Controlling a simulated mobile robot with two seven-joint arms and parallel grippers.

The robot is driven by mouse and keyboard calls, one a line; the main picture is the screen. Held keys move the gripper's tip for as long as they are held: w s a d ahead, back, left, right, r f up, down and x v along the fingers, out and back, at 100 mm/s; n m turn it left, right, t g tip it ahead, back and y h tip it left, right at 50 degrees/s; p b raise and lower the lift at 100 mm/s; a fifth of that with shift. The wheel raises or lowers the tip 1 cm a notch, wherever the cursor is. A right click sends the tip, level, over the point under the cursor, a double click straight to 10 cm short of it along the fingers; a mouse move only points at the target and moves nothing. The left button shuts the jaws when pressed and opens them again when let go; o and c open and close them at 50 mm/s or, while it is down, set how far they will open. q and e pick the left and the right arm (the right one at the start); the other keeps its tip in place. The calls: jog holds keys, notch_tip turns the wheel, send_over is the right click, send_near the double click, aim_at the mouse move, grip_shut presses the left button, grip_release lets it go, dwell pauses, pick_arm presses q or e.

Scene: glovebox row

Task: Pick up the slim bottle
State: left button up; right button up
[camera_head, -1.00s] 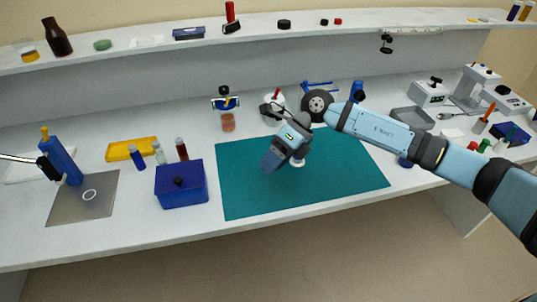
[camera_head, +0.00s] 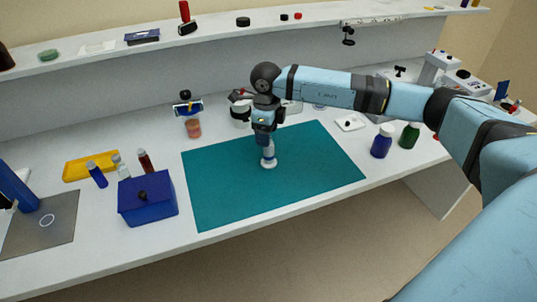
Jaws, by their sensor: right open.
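My right gripper (camera_head: 267,139) points down over the teal mat (camera_head: 225,200), and its jaws are open. Directly below it, a slim pale bottle-like thing (camera_head: 268,163) stands upright on the mat. The gripper hides its upper part, and I cannot tell whether the fingers touch it. I take this for the slim bottle, but its shape is too small and covered to be sure. My left gripper does not show.
A blue box (camera_head: 148,208) with a black knob stands left of the mat. Small vials (camera_head: 122,167) and a yellow tray (camera_head: 88,166) lie behind it. A blue bottle (camera_head: 381,142) and a green bottle (camera_head: 409,136) stand right of the mat. A shelf (camera_head: 215,36) runs along the back.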

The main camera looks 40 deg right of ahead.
aim_at(269, 151)
jog(key=shift+s+d+f, duration=0.1)
jog(key=shift+f, duration=1.3)
jog(key=shift+s+d+f, duration=0.1)
jog(key=shift+f, duration=1.25)
jog(key=c, duration=1)
